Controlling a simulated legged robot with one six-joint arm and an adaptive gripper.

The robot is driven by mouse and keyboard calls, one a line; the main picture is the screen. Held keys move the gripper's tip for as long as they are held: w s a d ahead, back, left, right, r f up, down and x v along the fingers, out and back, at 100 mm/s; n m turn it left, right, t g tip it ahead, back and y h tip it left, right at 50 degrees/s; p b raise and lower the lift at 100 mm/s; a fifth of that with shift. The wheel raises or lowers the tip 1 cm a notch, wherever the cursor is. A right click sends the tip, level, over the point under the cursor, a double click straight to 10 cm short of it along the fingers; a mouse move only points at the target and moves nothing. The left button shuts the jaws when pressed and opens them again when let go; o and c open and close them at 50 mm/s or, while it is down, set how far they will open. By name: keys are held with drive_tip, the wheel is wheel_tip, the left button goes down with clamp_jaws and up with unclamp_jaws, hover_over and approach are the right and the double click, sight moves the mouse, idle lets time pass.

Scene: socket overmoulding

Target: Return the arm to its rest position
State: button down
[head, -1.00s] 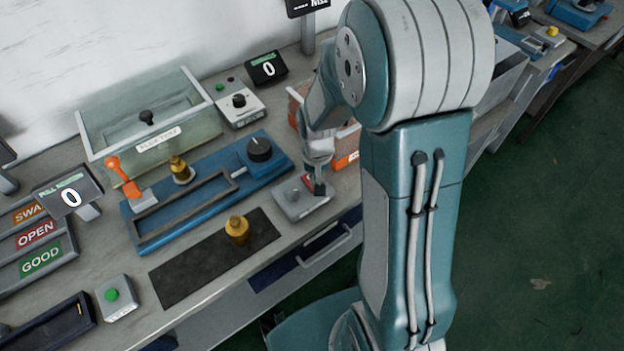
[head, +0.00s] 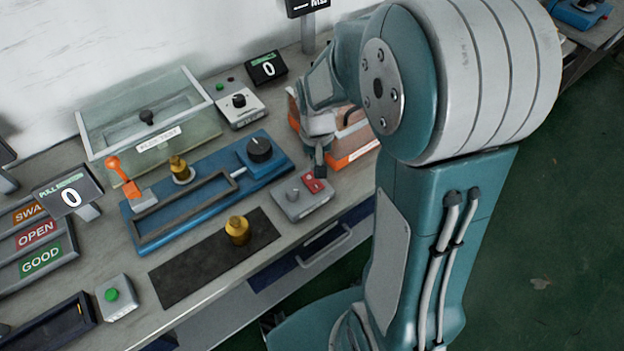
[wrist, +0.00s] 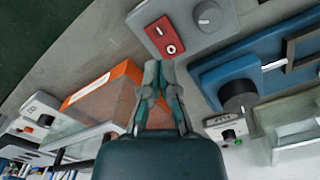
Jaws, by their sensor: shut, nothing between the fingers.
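My gripper (head: 319,167) is shut and empty. In the head view it hangs above the bench, by the grey switch box with a red rocker (head: 313,183) and in front of the orange-trimmed bin (head: 352,145). In the wrist view the closed fingers (wrist: 161,72) point towards the red rocker switch (wrist: 165,37), apart from it as far as I can tell. My arm runs down the right side of the head view and hides part of the bench behind it.
A blue fixture (head: 205,190) with a black knob and brass part lies left of my gripper. A brass part (head: 238,230) stands on the dark mat (head: 190,277). A clear-lidded box (head: 150,125) and a display (head: 267,68) stand behind. Green floor (head: 560,230) is open at right.

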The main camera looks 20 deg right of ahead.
idle(0.4)
drive_tip(key=s+a+r+n+t, duration=0.3)
drive_tip(key=s+r+t, duration=0.2)
drive_tip(key=s+r, duration=0.9)
wheel_tip(320, 180, up, 3)
drive_tip(key=shift+s+a+r+t, duration=0.15)
drive_tip(key=shift+s+a+t, duration=0.15)
drive_tip(key=shift+s, duration=0.1)
